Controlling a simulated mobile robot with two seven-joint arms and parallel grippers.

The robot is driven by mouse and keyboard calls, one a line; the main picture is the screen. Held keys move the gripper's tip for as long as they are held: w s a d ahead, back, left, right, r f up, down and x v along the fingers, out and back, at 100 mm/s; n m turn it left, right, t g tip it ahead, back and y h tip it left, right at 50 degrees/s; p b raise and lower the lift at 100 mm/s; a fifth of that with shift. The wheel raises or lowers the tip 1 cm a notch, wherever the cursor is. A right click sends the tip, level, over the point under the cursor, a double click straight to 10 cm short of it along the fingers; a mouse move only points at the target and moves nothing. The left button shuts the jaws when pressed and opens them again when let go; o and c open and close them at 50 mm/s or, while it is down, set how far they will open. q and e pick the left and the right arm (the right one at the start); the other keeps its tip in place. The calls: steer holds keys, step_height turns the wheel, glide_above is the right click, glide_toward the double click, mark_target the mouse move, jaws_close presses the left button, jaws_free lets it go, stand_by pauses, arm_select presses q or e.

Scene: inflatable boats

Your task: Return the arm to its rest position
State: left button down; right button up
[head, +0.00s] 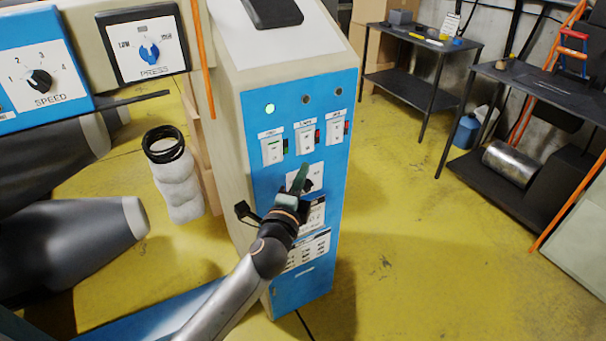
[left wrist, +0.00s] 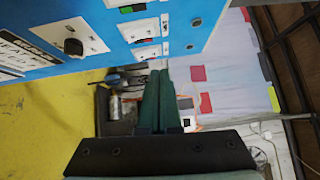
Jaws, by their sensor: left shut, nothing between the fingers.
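My left arm (head: 235,287) reaches in from the bottom of the head view towards a control cabinet. My left gripper (head: 299,179) is in front of the cabinet's blue panel (head: 338,187) and covers part of its lower middle. In the left wrist view, the green fingers (left wrist: 157,98) lie together, shut and empty. The panel (left wrist: 130,25) fills the upper left there, beside the fingers, with a black knob (left wrist: 73,47) facing me. No contact with the panel shows. My right gripper is not in view.
The panel has a lit green lamp (head: 270,108) and white switches (head: 305,138). A machine with speed (head: 38,81) and press (head: 149,52) dials stands at upper left. Black work tables (head: 425,38) stand at upper right. Yellow floor (head: 430,240) is open to the cabinet's right.

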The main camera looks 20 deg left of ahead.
arm_select(q)
steer(key=s+d+f+n+g+h, duration=0.1)
steer(key=s+f+n+g, duration=0.15)
steer(key=s+f, duration=0.4)
steer(key=s+d+f+n+g+h, duration=0.1)
steer(key=s+f+n+g, duration=0.15)
steer(key=f, duration=0.65)
steer(key=s+d+f+n+g+h, duration=0.1)
steer(key=s+f+n+g, duration=0.1)
steer(key=s+f+n, duration=0.3)
steer(key=s+d+f+n+g+h, duration=0.1)
steer(key=s+f+n, duration=0.4)
steer(key=s, duration=0.9)
step_height(320, 180, down, 3)
steer(key=shift+s+d+f+g, duration=0.1)
steer(key=shift+s+d+g, duration=0.15)
steer(key=shift+g, duration=0.25)
